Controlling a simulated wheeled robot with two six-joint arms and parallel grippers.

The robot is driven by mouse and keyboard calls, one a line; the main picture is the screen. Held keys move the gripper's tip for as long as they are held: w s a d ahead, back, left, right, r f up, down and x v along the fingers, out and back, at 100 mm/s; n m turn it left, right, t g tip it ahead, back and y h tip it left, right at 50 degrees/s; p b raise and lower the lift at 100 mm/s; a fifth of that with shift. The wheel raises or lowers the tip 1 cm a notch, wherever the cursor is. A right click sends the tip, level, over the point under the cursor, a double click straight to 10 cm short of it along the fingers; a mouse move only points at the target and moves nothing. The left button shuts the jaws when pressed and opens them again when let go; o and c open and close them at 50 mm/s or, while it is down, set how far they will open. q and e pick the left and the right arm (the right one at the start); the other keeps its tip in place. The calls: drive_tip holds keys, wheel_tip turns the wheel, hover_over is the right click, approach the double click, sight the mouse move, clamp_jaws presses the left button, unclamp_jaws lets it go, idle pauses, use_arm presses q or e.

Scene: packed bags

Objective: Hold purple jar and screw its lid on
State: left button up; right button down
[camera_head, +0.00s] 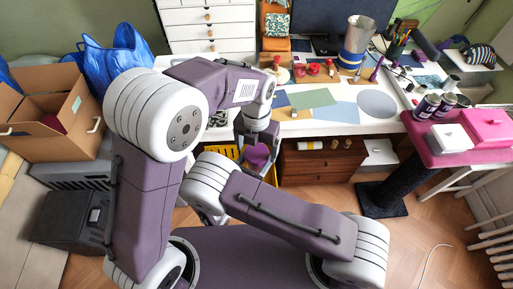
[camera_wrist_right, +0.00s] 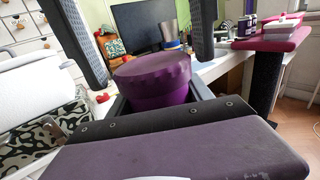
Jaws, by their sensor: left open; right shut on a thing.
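The purple jar (camera_wrist_right: 160,98) stands in the right wrist view with its wide, ridged purple lid (camera_wrist_right: 152,68) on top. I cannot tell how tightly the lid sits. The jar also shows as a purple patch in the head view (camera_head: 258,157), partly hidden by my arms. My right gripper (camera_wrist_right: 160,106) is shut on the jar, with dark fingers at both sides of its body. My left gripper (camera_head: 257,140) is open above the jar. Its two dark fingers show in the right wrist view, one on each side above the lid, apart from it.
A white desk (camera_head: 345,121) with paper sheets, red items and a metal can stands behind my grippers. Drawers (camera_head: 320,165) are under it. A pink side table (camera_head: 437,150) with jars and boxes is at right. A cardboard box (camera_head: 50,135) is at left.

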use_arm(q)
drive_tip(key=shift+r, duration=2.25)
drive_tip(key=shift+c, duration=0.4)
